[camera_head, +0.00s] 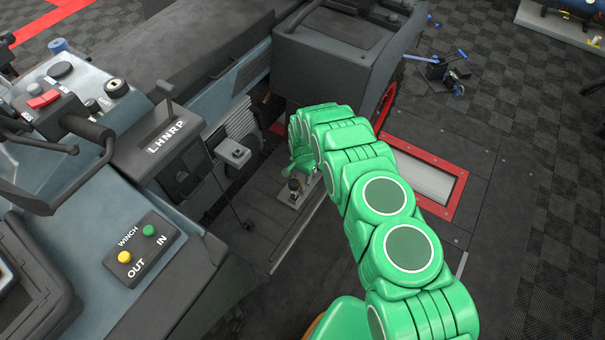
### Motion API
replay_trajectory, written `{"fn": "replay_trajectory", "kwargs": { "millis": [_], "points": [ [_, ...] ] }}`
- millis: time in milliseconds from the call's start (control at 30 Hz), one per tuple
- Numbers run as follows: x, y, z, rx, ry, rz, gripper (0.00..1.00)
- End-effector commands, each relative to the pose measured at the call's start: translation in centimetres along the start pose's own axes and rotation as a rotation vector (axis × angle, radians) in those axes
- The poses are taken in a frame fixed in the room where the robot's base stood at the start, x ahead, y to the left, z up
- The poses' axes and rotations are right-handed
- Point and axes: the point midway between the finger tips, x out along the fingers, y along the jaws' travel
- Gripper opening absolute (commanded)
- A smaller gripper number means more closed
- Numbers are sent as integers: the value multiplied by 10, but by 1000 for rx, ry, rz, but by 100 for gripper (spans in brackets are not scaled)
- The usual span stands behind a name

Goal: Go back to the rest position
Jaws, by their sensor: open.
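My green arm rises from the bottom right, bends at the top and reaches down toward the vehicle's floor. My gripper (302,166) is at its far end, small and partly hidden behind the arm's own links. It is open, low over a dark knob on a small metal plate (291,192) in the footwell. I cannot tell whether the fingers touch the knob.
Left are a shift lever panel (165,149) marked LHNRP, a winch box (142,249) with yellow and green buttons, and a red switch (43,99). Open tiled floor is further right.

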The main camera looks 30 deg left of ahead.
Motion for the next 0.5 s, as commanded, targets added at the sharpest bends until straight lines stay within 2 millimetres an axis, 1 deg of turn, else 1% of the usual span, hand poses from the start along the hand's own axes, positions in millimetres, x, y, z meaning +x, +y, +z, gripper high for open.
{"fn": "replay_trajectory", "kwargs": {
  "millis": [33, 167, 200, 300, 500],
  "points": [
    [0, 0, 0, 0, 0, 0, 40],
    [-3, -1, 0, 0, 0, -1, 20],
    [-6, -1, 0, 0, 1, -1, 14],
    [-15, -3, 0, -1, 2, -3, 0],
    [-39, -4, 2, -2, 1, 0, 0]
  ]
}}
